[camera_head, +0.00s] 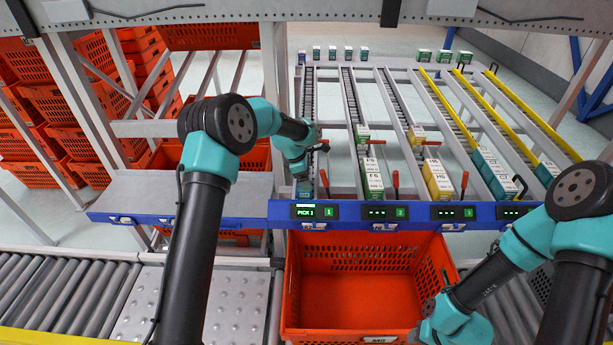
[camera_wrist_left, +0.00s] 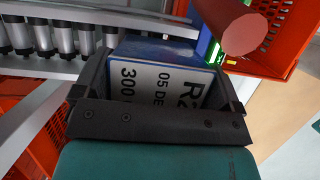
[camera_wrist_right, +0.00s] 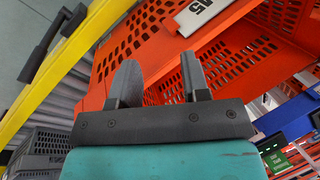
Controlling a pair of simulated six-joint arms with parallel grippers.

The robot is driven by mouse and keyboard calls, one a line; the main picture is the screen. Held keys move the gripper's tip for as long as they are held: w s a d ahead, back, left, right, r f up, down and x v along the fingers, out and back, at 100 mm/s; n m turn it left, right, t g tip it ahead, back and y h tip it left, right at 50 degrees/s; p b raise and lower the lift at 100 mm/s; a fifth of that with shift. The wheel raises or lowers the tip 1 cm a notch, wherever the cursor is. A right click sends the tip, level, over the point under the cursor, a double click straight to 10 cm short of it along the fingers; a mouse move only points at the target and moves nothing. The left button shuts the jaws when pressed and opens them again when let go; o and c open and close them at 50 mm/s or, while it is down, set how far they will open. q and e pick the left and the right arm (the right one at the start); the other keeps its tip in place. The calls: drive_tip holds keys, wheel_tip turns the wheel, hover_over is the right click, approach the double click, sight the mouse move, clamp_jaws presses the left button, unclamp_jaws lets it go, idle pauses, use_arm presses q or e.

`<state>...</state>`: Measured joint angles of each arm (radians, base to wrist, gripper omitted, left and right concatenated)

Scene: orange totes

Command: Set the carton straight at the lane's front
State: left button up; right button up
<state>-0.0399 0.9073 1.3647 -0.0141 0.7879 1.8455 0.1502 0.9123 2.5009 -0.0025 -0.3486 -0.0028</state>
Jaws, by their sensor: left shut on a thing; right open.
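The carton, blue with a white label, (camera_wrist_left: 165,80) sits between the two fingers of my left gripper (camera_wrist_left: 160,92) in the left wrist view. In the head view my left gripper (camera_head: 304,172) reaches down to the front end of the leftmost lane, and the carton's blue end (camera_head: 305,190) shows just below it. The gripper hides most of the carton there, so I cannot tell how straight it sits. My right gripper (camera_wrist_right: 158,82) is open and empty, beside the orange tote.
The blue front rail carries a lit "PICK 1" display (camera_head: 305,212). An empty orange tote (camera_head: 362,268) stands below it. Red levers (camera_head: 325,184) stick up by the lanes. Cartons (camera_head: 437,180) stand in the other lanes. A grey shelf (camera_head: 150,192) lies left.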

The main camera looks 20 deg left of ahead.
use_arm(q)
drive_tip(key=o, duration=0.8)
drive_tip(key=shift+c, duration=0.2)
drive_tip(key=shift+r, duration=0.1)
drive_tip(key=v, duration=1.7)
drive_tip(key=shift+a, duration=0.1)
